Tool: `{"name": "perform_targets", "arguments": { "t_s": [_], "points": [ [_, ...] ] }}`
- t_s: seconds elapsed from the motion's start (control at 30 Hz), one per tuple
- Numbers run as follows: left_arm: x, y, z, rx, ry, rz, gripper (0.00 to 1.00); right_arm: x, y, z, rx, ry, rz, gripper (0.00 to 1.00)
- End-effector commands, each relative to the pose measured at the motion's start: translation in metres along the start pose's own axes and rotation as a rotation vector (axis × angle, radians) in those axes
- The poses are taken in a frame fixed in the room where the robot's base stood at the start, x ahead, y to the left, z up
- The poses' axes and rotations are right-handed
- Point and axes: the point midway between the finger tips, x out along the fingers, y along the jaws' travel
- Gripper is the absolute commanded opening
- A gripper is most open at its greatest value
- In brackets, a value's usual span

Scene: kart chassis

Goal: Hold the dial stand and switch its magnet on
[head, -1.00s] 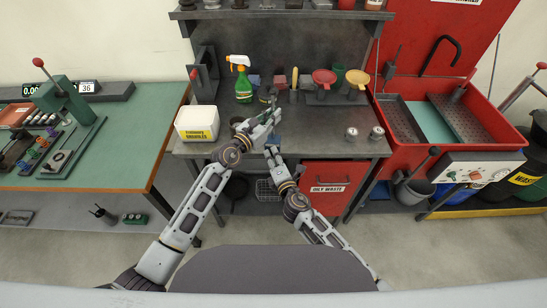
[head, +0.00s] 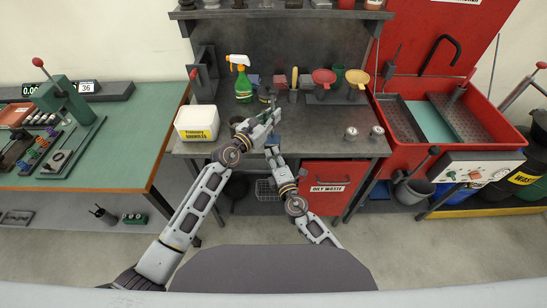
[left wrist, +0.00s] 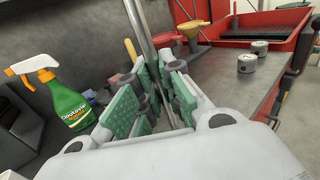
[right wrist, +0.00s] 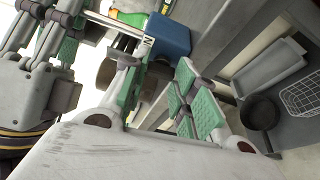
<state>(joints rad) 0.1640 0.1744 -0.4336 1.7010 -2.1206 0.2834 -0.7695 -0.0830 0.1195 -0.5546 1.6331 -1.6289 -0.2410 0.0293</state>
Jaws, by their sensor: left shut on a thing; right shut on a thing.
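The dial stand shows its blue magnet base (head: 274,140) near the front edge of the grey workbench. Its metal post (left wrist: 139,28) rises between the green-padded fingers of my left gripper (left wrist: 152,98), which is shut on it. In the head view my left gripper (head: 268,120) is just above the base. My right gripper (head: 272,149) is at the front of the base, below the left one. In the right wrist view the blue base (right wrist: 168,36) is at the fingertips of my right gripper (right wrist: 158,75), shut on its front part. The switch itself is hidden.
A green spray bottle (head: 242,85) and a white tub (head: 197,123) stand left on the bench (head: 325,145). Funnels (head: 324,77) stand behind, and two small metal cylinders (head: 351,134) sit to the right. A red parts washer (head: 440,110) is beside the bench.

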Motion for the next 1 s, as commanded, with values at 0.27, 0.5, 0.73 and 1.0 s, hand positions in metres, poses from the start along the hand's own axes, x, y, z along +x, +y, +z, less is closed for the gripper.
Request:
{"name": "perform_targets", "arguments": {
  "t_s": [0.27, 0.5, 0.73, 1.0],
  "points": [
    [-0.0005, 0.0, -0.0013, 0.0, 0.002, 0.0, 0.0, 0.0019, 0.0019, 0.0018, 0.054, -0.002, 0.027, 0.04],
    [-0.0004, -0.0004, -0.0012, 0.0, 0.002, -0.001, 0.0, 0.0018, 0.0014, 0.0007, 0.106, 0.0, 0.048, 0.04],
    [-0.0003, -0.0007, -0.0012, -0.001, 0.002, -0.002, 0.0, 0.0016, 0.0008, 0.0005, 0.159, 0.0, 0.07, 0.04],
    [-0.0002, -0.001, -0.0011, -0.001, 0.002, -0.002, 0.0, 0.0014, -0.0004, 0.0002, 0.227, 0.001, 0.097, 0.04]
  ]
}}
